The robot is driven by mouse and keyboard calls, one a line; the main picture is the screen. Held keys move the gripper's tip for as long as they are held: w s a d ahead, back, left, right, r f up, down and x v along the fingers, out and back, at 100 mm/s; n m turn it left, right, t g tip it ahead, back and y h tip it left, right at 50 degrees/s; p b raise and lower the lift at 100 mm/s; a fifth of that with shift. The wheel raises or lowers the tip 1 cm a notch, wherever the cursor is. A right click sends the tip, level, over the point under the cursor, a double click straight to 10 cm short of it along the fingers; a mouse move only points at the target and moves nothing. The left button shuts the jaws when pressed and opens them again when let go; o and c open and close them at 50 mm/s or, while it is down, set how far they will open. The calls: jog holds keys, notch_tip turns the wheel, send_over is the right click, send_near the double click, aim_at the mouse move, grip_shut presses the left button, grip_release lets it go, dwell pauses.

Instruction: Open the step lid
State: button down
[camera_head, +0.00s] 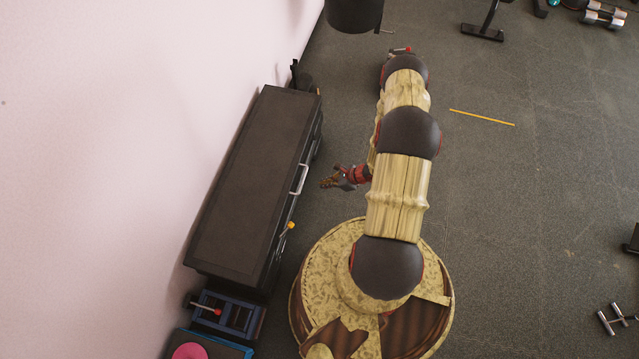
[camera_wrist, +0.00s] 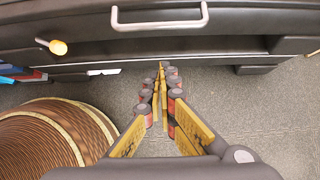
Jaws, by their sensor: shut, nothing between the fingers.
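A long black bench-like box (camera_head: 250,185) stands along the wall at the left of the head view; its flat dark top looks shut. Its front carries a pale bar handle (camera_head: 299,179), which also shows at the top of the wrist view (camera_wrist: 160,25). A yellow knob (camera_head: 290,226) sits on the front nearer my base and also shows in the wrist view (camera_wrist: 58,47). My gripper (camera_head: 325,183) is shut and empty in front of the box, apart from the handle. In the wrist view its fingertips (camera_wrist: 162,68) meet below the handle, near the box's lower edge.
A blue-black rack (camera_head: 228,312) and a pink disc (camera_head: 197,351) lie by the box's near end. A dark cylinder (camera_head: 354,13) hangs at the top. Dumbbells (camera_head: 605,14) lie far right. The grey floor right of my arm is mostly clear.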

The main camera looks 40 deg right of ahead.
jog(key=b+x, duration=0.3)
jog(key=x, duration=0.6)
jog(key=shift+w+a+r+b, duration=0.15)
jog(key=shift+r+b, duration=0.15)
jog(key=shift+r, duration=0.7)
jog(key=shift+w+a+r+b, duration=0.15)
jog(key=shift+r+b, duration=0.1)
jog(key=shift+r, duration=0.7)
